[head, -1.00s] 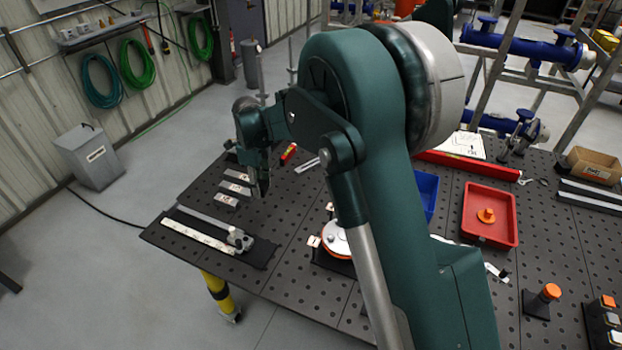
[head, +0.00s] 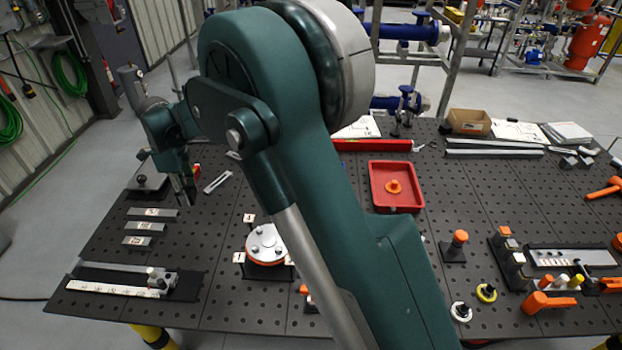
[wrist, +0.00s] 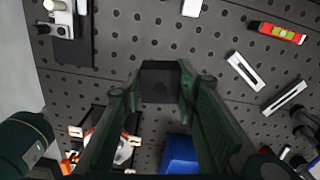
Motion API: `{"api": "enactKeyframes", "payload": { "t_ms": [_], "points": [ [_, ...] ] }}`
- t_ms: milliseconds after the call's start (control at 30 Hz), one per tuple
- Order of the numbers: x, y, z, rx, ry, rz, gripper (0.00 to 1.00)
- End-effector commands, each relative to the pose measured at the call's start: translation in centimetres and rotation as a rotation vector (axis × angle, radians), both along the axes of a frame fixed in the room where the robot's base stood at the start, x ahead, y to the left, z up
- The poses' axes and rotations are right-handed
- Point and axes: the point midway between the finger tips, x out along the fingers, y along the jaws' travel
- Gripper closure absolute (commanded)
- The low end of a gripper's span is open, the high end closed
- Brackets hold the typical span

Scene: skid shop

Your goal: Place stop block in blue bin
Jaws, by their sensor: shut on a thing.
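My gripper (head: 188,192) hangs above the left part of the perforated table in the head view. In the wrist view my gripper (wrist: 160,88) is shut on a dark, squarish block (wrist: 160,78), which I take to be the stop block. It is held between the fingertips, above the table top. The blue bin (wrist: 180,154) shows at the lower middle of the wrist view, partly covered by the right finger. In the head view the bin is hidden behind my arm.
A red tray (head: 396,205) with an orange part stands right of my arm. A round flange fixture (head: 265,243), a ruler stop fixture (head: 125,283) and several labelled grey bars (head: 145,227) lie left of it. A red level (wrist: 277,32) and slotted bars lie nearby.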

Motion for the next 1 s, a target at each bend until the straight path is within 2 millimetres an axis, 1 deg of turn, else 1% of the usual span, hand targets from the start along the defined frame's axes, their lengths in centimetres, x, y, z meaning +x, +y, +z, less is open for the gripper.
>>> {"api": "enactKeyframes", "payload": {
  "t_ms": [33,100,267,400,567,700,767,800,1000],
  "points": [
    [1.2,-1.4,0.0,0.000,0.000,-0.011,0.89],
    [2.7,-3.2,0.0,0.000,0.000,-0.020,0.89],
    [5.7,-7.5,0.0,0.000,0.000,-0.042,0.89],
    [8.2,-11.3,0.0,0.000,0.000,-0.061,0.89],
    [10.8,-15.8,0.0,0.000,0.000,-0.083,0.89],
    [12.9,-19.8,0.0,0.000,0.000,-0.102,0.89],
    [13.7,-21.6,0.0,0.000,0.000,-0.110,0.89],
    [14.2,-22.8,0.0,0.000,0.000,-0.116,0.89],
    [16.5,-28.6,0.0,0.000,0.000,-0.142,0.89]
  ]
}}
